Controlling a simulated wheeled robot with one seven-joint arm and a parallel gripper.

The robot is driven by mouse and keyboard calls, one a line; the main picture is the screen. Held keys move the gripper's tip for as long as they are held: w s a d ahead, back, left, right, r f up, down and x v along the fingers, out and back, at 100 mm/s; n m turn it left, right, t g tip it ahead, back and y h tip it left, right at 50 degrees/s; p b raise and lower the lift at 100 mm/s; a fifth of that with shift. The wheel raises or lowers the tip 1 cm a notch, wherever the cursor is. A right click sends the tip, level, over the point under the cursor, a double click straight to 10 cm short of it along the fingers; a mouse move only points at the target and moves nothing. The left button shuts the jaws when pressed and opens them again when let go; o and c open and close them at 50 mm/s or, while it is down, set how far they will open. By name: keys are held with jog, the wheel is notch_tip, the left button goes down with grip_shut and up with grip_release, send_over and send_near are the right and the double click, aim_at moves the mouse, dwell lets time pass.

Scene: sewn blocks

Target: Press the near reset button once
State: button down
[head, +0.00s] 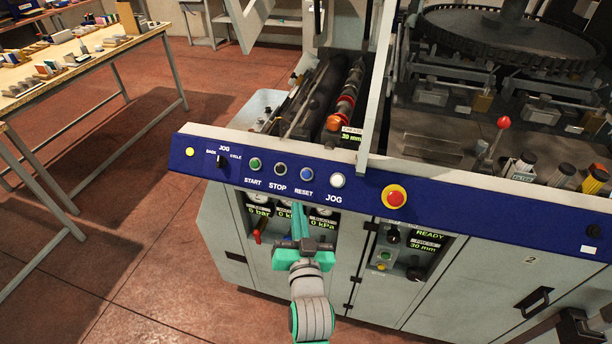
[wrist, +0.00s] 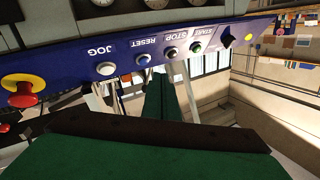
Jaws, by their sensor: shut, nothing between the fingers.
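The reset button (head: 306,174) is a small blue cap above the word RESET on the blue front panel (head: 360,190) of the machine. In the wrist view the reset button (wrist: 143,60) appears upside down, between the white JOG button (wrist: 106,68) and the dark STOP button (wrist: 171,53). My gripper (head: 299,208) has green fingers, shut and empty. In the head view its tips are just below the RESET label, in front of the machine. In the wrist view my gripper (wrist: 162,76) shows beyond a dark bar, its tips close below the button row. I see no contact with the button.
A green START button (head: 255,163) and a red emergency stop (head: 395,197) on yellow share the panel. Gauges and a red-handled valve (head: 257,237) sit below it. A workbench (head: 80,50) with small items stands left, with open floor between.

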aim_at(307, 174)
jog(key=w+r, duration=0.4)
jog(key=r, duration=0.3)
jog(key=shift+a, duration=0.1)
jog(key=w+f, duration=0.1)
jog(key=w, duration=0.1)
jog(key=w+d+f, duration=0.1)
jog(key=w+f, duration=0.1)
jog(key=w+d+f, duration=0.1)
jog(key=w+f, duration=0.1)
jog(key=shift+w+d+f, duration=0.15)
jog(key=shift+f, duration=0.1)
dwell(0.7)
jog(key=shift+w, duration=0.2)
dwell(0.4)
